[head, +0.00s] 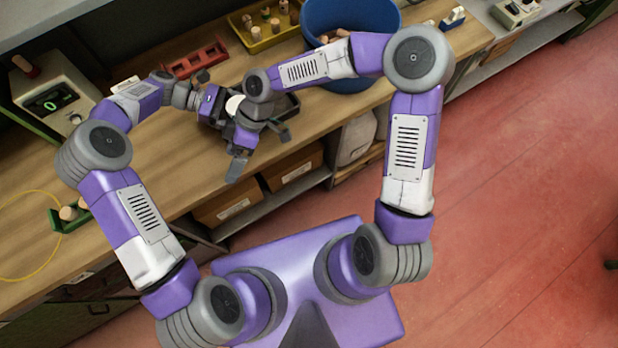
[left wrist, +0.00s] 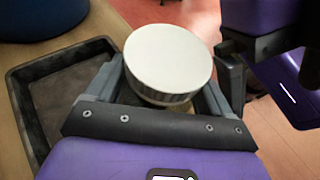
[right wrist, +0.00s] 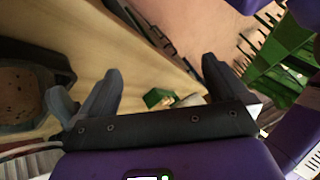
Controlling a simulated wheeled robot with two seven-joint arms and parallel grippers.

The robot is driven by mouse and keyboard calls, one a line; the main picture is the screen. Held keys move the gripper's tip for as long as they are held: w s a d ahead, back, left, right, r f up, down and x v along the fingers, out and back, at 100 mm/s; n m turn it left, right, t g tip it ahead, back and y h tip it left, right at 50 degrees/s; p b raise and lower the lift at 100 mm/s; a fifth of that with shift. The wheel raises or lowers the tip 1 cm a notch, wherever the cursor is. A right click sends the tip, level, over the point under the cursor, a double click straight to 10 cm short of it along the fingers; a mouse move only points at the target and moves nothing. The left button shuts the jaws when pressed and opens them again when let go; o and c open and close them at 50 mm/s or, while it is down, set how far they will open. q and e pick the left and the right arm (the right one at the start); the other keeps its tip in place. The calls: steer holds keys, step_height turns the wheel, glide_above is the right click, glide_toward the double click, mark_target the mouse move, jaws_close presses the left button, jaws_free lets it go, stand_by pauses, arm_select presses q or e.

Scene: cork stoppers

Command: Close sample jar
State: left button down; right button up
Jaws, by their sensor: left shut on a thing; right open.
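A white round lid (left wrist: 168,58) with a ridged grey side sits between the fingers of my left gripper (left wrist: 170,92), which is shut on it. A brownish patch shows just under the lid; I cannot tell whether that is the sample jar. In the head view the lid (head: 235,104) shows as a small white disc beside the dark tray, partly behind my right arm. My right gripper (head: 262,150) is open and empty, near the bench's front edge.
A dark tray (left wrist: 42,92) lies on the wooden bench (head: 195,160), near a blue bin (head: 375,80). A red rack (head: 196,62), a yellow tray (head: 262,40) with corks and a scale (head: 55,100) stand behind. A green holder (head: 66,222) sits left.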

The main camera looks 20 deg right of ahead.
steer(key=s+d+f+m+t+h, duration=0.1)
steer(key=s+d+f+m, duration=0.3)
steer(key=d+f+m, duration=0.4)
steer(key=s+d+f+m+t+h, duration=0.2)
steer(key=s+d+f+m, duration=0.3)
steer(key=f, duration=1)
steer(key=d+m+t, duration=0.1)
steer(key=d+m, duration=0.2)
steer(key=m, duration=0.1)
steer(key=shift+f+m, duration=0.3)
steer(key=shift+m, duration=0.1)
arm_select(q)
steer(key=shift+r, duration=0.1)
arm_select(e)
steer(key=shift+s, duration=0.1)
